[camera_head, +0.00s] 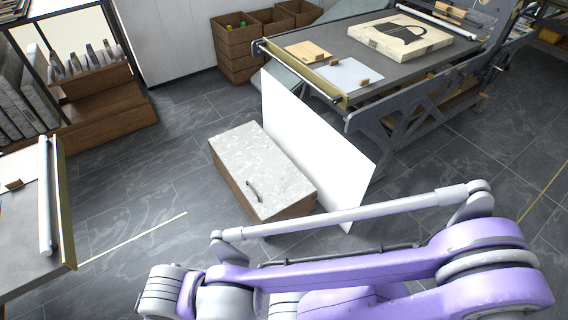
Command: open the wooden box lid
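The wooden box (238,188) stands on the dark tiled floor near the middle of the head view. Its sides are brown wood. Its lid (262,165) is pale grey and speckled, lies flat and looks shut. A dark curved handle (254,191) sits on the lid towards its near left edge. One of my arms, purple and grey, crosses the lower part of the view in front of the box. Neither of my grippers can be made out.
A white panel (312,143) leans upright along the box's right side. A press table (395,75) with a stone slab (400,37) stands behind it. Another table (25,235) is at left, wooden shelving (105,105) at upper left.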

